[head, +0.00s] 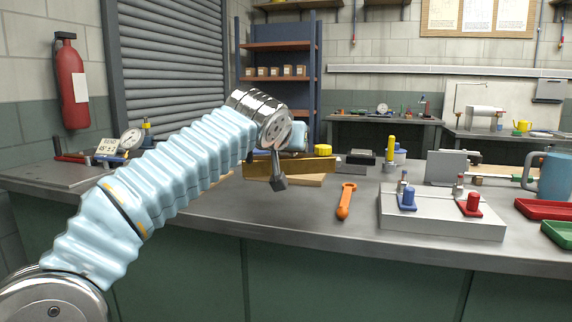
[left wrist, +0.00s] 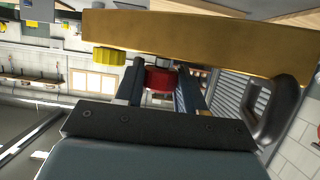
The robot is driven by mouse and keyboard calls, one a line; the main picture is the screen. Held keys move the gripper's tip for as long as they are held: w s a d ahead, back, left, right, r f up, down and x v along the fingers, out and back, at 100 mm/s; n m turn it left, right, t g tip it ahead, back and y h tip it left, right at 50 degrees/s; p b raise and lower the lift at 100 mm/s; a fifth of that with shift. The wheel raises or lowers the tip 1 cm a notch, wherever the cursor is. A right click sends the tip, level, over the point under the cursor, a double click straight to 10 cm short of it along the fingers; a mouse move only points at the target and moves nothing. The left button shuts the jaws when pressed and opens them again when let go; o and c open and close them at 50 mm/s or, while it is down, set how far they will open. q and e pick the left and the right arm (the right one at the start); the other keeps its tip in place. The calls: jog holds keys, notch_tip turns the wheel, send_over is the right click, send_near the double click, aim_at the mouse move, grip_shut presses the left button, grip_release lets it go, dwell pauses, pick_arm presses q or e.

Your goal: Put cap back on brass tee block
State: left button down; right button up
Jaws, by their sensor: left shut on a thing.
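The brass tee block (head: 262,168) is a long gold bar on a pale wooden board, partly hidden behind my left wrist. In the left wrist view the brass block (left wrist: 200,42) stretches across the top. A yellow cap (head: 322,149) sits at its right end in the head view; a yellow cap also shows in the left wrist view (left wrist: 110,55). My left gripper (left wrist: 161,80) is shut on a red cap (left wrist: 160,79), close to the bar's side. Whether the cap touches the block cannot be told. In the head view the red cap is hidden. My right gripper is not in view.
An orange tool (head: 346,201) lies right of the block. A grey plate (head: 440,222) with blue and red valves stands farther right, near red and green trays (head: 545,209) and a blue mug (head: 552,176). The front bench left of the orange tool is clear.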

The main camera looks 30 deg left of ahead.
pick_arm(q)
jog(key=s+d+r, duration=0.3)
jog(key=s+d, duration=0.1)
jog(key=s, duration=0.1)
jog(key=shift+d, duration=0.35)
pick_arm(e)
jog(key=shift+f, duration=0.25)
pick_arm(q)
jog(key=c, duration=1.2)
grip_release()
grip_shut()
jog(key=shift+s, duration=0.1)
